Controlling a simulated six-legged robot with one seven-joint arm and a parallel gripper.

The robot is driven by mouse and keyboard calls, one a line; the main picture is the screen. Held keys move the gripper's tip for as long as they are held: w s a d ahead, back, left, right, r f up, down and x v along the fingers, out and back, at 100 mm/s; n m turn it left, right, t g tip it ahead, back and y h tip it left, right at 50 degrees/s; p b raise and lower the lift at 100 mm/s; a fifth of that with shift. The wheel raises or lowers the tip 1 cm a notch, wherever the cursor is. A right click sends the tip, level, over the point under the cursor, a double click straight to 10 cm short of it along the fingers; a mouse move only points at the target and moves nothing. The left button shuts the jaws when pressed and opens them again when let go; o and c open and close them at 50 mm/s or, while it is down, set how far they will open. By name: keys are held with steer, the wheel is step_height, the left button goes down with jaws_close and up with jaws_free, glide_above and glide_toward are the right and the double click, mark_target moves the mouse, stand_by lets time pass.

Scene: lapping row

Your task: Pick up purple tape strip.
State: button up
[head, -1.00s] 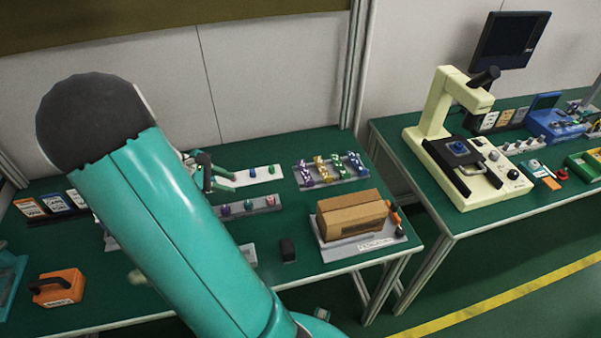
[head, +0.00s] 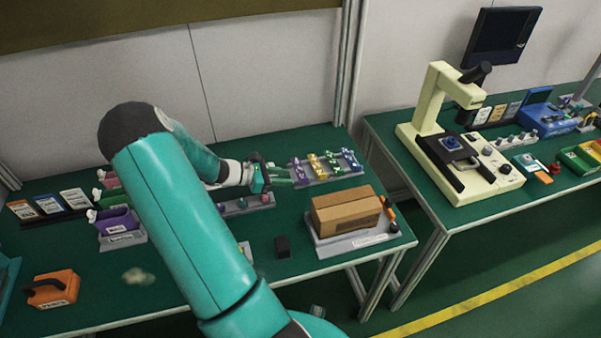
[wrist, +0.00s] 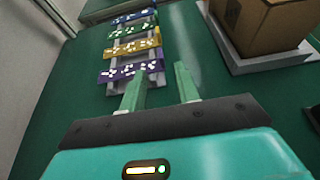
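The purple tape strip (wrist: 133,71) has white spots. It lies across a grey rack and is the nearest of several coloured strips in the wrist view. In the head view the purple strip (head: 298,171) is at the rack's left end. My gripper (wrist: 160,84) is open, with its two green fingers apart and nothing between them. The left finger's tip is close to the purple strip's near edge in the picture; I cannot tell whether they touch. In the head view my gripper (head: 286,176) is just left of the rack.
Yellow (wrist: 131,48), green (wrist: 128,31) and blue (wrist: 134,16) strips lie behind the purple one. A cardboard box (head: 346,210) on a grey tray (head: 335,250) stands to the right. A small black block (head: 282,246) stands in front. Green tabletop between rack and box is bare.

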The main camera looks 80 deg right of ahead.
mark_target(301, 179)
steer(key=x, duration=0.5)
steer(key=shift+s+f, duration=0.1)
steer(key=shift+f, duration=0.1)
jaws_close()
